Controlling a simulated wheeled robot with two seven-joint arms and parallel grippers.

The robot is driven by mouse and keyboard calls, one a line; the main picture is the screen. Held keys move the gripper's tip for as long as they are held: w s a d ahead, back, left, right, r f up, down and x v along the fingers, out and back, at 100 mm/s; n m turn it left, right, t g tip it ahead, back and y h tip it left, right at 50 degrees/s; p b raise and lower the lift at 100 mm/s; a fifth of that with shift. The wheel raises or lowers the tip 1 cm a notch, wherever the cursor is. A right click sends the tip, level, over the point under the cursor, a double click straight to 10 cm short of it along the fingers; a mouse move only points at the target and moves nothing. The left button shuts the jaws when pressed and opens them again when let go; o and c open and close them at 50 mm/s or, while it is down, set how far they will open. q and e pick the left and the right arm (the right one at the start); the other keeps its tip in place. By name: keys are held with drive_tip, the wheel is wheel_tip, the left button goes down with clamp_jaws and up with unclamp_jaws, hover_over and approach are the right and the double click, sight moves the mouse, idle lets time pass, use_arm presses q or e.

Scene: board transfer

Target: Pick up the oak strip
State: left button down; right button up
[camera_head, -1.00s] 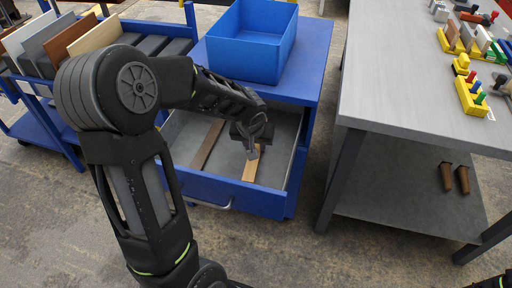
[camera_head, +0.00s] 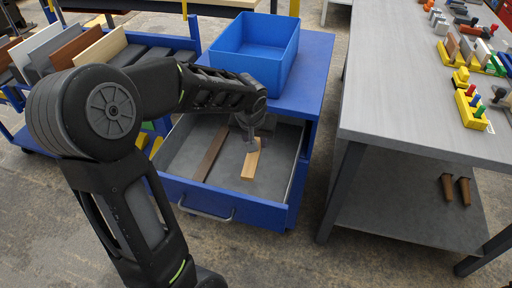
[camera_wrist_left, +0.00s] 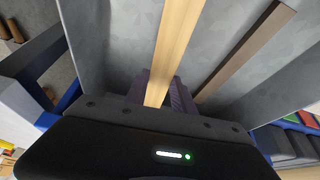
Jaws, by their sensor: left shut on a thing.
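The oak strip (camera_head: 251,163) is a pale, narrow piece of wood in the open grey drawer of the blue cabinet. In the left wrist view the oak strip (camera_wrist_left: 178,40) runs between the two fingers. My left gripper (camera_head: 249,140) is over the drawer and shut on the strip; the fingers also show in the left wrist view (camera_wrist_left: 160,92). I cannot tell whether the strip is clear of the drawer floor. The strip's gripped end is partly hidden by the gripper. My right gripper is not in view.
A dark brown strip (camera_head: 210,154) lies left of the oak strip in the drawer (camera_head: 222,205). A blue bin (camera_head: 256,50) stands on the cabinet top. A grey worktable (camera_head: 400,100) is to the right, and a rack of boards (camera_head: 85,48) at the left.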

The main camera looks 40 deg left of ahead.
use_arm(q)
drive_tip(key=s+a, duration=0.3)
drive_tip(key=a, duration=0.6)
drive_tip(key=s+a, duration=0.3)
drive_tip(key=a, duration=0.6)
drive_tip(key=shift+s+a, duration=0.25)
drive_tip(key=shift+f, duration=0.1)
